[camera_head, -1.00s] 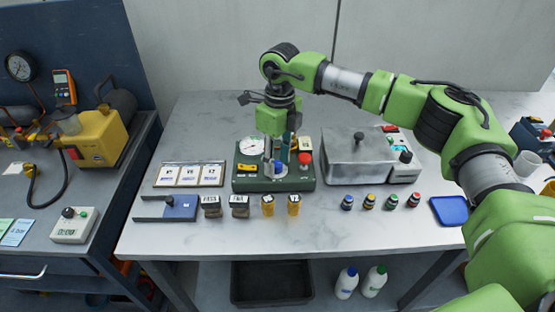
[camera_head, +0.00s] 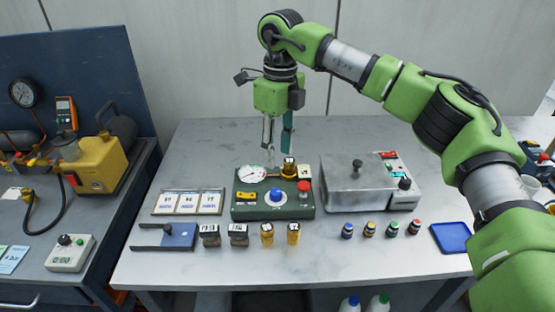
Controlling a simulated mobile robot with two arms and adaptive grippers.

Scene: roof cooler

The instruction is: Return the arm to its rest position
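My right arm comes in from the right, and its gripper (camera_head: 278,146) points down above the green instrument box (camera_head: 270,211). Its two fingers stand apart with a gap between them, and nothing shows held. A small brass-coloured piece with a dark top (camera_head: 289,166) stands at the back of the box, just below the fingertips. The box also carries a round dial (camera_head: 250,174), a blue knob (camera_head: 277,195) and a red knob (camera_head: 304,187). My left gripper is out of view.
A grey lidded bath (camera_head: 353,185) stands right of the box. Labelled cards (camera_head: 187,202), a blue plate (camera_head: 180,236), dark labelled blocks (camera_head: 210,235), brass pieces (camera_head: 267,234), small vials (camera_head: 369,229) and a blue tray (camera_head: 452,238) lie along the table. The back of the table is mostly clear.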

